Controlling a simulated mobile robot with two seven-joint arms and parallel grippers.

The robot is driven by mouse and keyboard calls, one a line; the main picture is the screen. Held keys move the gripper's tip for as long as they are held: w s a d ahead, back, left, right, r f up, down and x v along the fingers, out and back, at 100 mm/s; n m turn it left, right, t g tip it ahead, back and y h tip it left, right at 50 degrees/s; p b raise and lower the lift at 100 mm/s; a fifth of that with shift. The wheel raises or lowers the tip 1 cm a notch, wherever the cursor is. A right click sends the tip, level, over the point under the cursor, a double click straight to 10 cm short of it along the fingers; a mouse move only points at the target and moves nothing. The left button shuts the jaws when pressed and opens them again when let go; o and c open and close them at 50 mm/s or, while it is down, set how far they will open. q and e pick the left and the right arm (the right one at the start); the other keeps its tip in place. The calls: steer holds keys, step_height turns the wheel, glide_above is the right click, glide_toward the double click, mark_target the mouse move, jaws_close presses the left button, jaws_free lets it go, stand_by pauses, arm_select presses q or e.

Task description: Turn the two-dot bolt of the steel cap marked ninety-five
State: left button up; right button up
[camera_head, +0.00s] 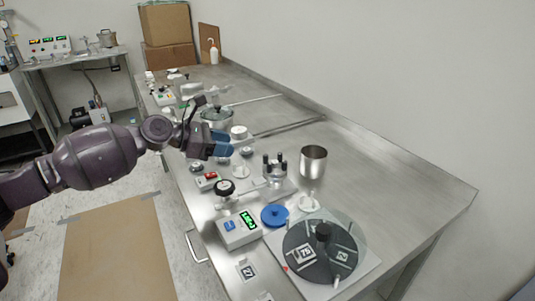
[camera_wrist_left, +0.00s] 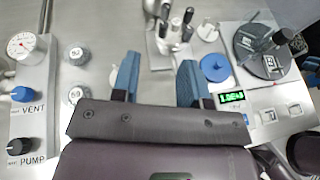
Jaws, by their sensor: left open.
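Two small round grey caps stand on the bench in the left wrist view, an upper one (camera_wrist_left: 76,56) and a lower one (camera_wrist_left: 75,95). Each has a mark on top that I cannot read surely, so I cannot tell which is ninety-five. I cannot make out any bolt dots. My left gripper (camera_wrist_left: 158,82) is open and empty, its blue fingers apart above the bench, to the right of both caps. In the head view the left gripper (camera_head: 222,146) hangs over the bench's left part and hides some of what lies behind it. My right gripper is in neither view.
A clamp-like steel fixture (camera_head: 276,172), a steel cup (camera_head: 313,161), a blue disc (camera_head: 275,215) and a dark round plate (camera_head: 323,262) stand nearer on the bench. A VENT and PUMP panel (camera_wrist_left: 30,125) is at the wrist view's left. The bench's right side (camera_head: 400,195) is clear.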

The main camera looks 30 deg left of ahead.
mark_target(264, 155)
arm_select(q)
steer(key=shift+n+g, duration=0.3)
steer(key=shift+n, duration=0.1)
steer(key=b+x, duration=0.1)
steer(key=x, duration=0.3)
steer(key=b+x, duration=0.1)
steer(key=x, duration=0.4)
steer(key=shift+s+f, duration=0.3)
steer(key=shift+w+d+f+b, duration=0.2)
steer(key=shift+w+d+b, duration=0.15)
steer(key=shift+w+d, duration=0.25)
steer(key=shift+c, duration=0.2)
jaws_close()
